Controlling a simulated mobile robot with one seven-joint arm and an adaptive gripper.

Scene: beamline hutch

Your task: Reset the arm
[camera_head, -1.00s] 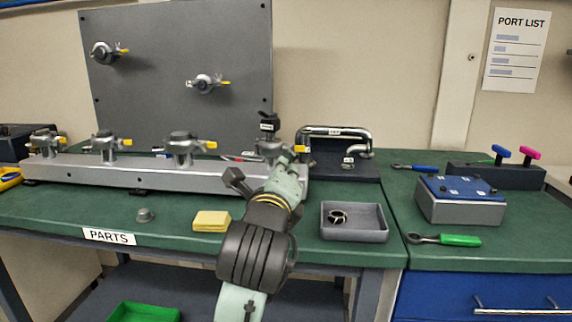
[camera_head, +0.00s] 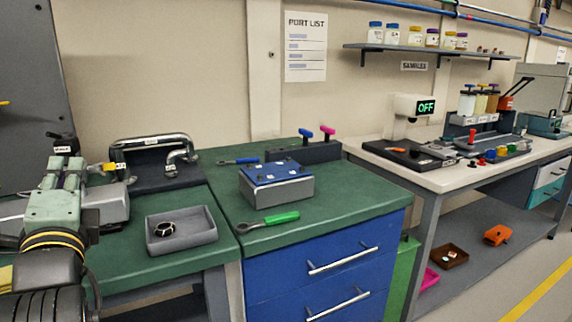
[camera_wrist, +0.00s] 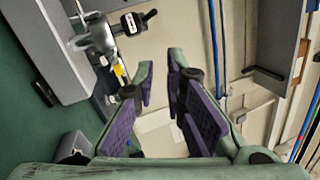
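My arm stands at the left of the head view. Its gripper (camera_head: 68,162) is over the green bench, near the end of the grey rail with the valve fittings. In the wrist view my gripper (camera_wrist: 160,68) shows two green fingers with purple pads, a gap between them and nothing held. A metal clamp fitting with a yellow lever (camera_wrist: 120,72) is beside the left finger in that view, and I cannot tell whether they touch.
A grey tray (camera_head: 208,236) holding a ring sits right of my arm. Farther right are a blue-topped box (camera_head: 290,190), a green-handled wrench (camera_head: 268,222) and a pale bench (camera_head: 440,181) with instruments.

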